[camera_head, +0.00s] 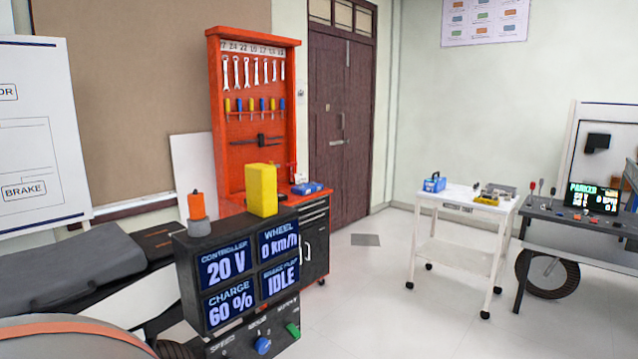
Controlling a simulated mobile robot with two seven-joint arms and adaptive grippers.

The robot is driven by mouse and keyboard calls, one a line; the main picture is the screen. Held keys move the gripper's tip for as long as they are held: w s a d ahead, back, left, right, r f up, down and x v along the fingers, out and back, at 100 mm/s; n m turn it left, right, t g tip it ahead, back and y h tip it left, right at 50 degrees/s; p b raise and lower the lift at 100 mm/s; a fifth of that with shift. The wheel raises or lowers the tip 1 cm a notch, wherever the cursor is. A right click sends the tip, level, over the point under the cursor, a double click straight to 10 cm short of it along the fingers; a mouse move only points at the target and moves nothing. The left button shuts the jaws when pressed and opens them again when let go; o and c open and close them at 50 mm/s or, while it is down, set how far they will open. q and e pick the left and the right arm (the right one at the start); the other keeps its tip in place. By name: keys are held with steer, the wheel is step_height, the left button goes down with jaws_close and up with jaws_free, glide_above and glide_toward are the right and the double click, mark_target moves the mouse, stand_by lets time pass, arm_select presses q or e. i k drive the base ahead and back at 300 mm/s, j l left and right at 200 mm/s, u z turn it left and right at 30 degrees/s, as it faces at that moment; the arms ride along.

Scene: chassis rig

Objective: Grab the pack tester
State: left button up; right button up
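No object here carries a label that reads pack tester. A small blue box with a handle-like top (435,183) stands at the left end of the white cart's top; it may be the tester, but it is too small to be sure. Neither of my grippers is in view, and nothing is seen touching either blue item.
The white wheeled cart (455,252) stands on open floor (365,300). A black display box (240,265) with a yellow block (262,190) on top fills the near left. A dark bench (560,213) with a screen (592,197) stands at right.

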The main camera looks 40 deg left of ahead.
mark_target(261, 178)
steer(key=i+l+u, duration=0.1)
steer(key=i+u, duration=0.35)
steer(key=i+l+u, duration=0.4)
steer(key=i, duration=0.2)
steer(key=i+l+u, duration=0.1)
steer(key=u, duration=0.3)
steer(key=i+l+u, duration=0.2)
steer(key=u, duration=0.2)
steer(key=i+l+u, duration=0.15)
steer(key=u, duration=0.25)
steer(key=k+l, duration=0.05)
steer(key=l, duration=0.05)
